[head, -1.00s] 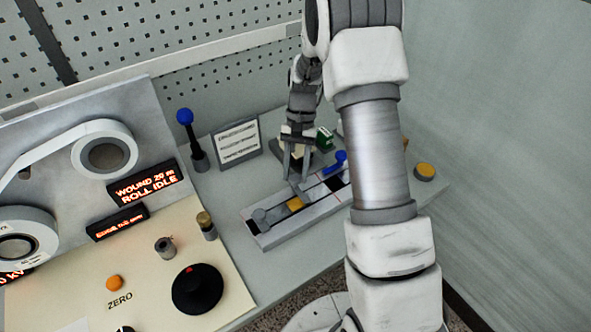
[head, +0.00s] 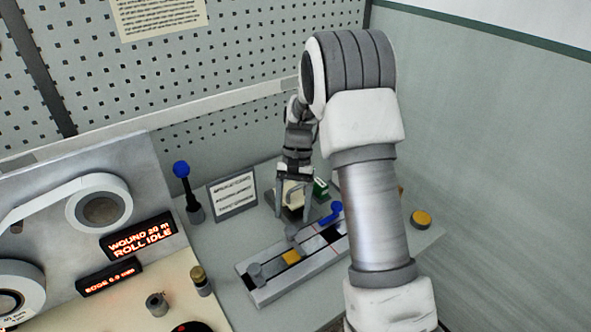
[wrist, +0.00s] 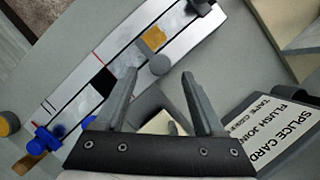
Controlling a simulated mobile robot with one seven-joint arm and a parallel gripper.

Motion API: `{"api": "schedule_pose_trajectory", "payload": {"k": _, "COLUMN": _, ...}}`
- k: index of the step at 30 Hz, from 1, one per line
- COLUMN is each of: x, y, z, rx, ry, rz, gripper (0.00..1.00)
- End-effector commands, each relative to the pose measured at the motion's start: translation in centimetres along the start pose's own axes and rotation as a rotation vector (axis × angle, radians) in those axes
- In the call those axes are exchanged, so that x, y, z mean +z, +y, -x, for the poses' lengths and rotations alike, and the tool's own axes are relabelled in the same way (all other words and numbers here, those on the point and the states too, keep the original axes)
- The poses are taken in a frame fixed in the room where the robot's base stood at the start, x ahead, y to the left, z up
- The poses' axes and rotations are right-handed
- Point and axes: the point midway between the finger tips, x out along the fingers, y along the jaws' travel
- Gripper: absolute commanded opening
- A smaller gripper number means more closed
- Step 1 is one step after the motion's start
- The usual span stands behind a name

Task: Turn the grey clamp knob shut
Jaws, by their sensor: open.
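A pale splicing block (head: 300,268) lies on the bench, with a yellow square (head: 291,257) on its track. One grey round knob (head: 292,232) stands beside the yellow square, and it also shows in the wrist view (wrist: 159,65). Another grey knob (head: 254,271) is at the block's left end. I cannot tell by label which is the clamp. A blue lever (head: 331,212) is toward the other end and shows in the wrist view (wrist: 45,140). My gripper (head: 292,214) is open and empty above the block's back edge. In the wrist view, the nearer knob appears just beyond its fingertips (wrist: 163,80).
A splice card (head: 233,195) on a stand and a blue-topped lever (head: 184,180) stand at the back left. A tan box and a green item (head: 320,187) are behind my gripper. A yellow button (head: 421,218) is at right. The winding panel (head: 150,240) fills the left.

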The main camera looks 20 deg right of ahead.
Motion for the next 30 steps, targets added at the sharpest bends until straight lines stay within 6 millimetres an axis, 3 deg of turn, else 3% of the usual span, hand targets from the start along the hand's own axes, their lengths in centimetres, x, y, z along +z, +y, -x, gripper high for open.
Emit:
{"api": "schedule_pose_trajectory", "payload": {"k": 9, "x": -0.1, "y": 0.0, "z": 8.2, "rx": -0.002, "ry": 0.006, "rz": 0.001, "gripper": 0.71}}
{"api": "schedule_pose_trajectory", "payload": {"k": 15, "x": 0.0, "y": 0.0, "z": 11.8, "rx": 0.000, "ry": 0.003, "rz": 0.000, "gripper": 0.71}}
{"api": "schedule_pose_trajectory", "payload": {"k": 21, "x": 0.0, "y": 0.0, "z": 13.5, "rx": 0.000, "ry": 0.001, "rz": -0.001, "gripper": 0.71}}
{"api": "schedule_pose_trajectory", "payload": {"k": 30, "x": 0.0, "y": 0.0, "z": 13.7, "rx": 0.000, "ry": 0.000, "rz": 0.000, "gripper": 0.71}}
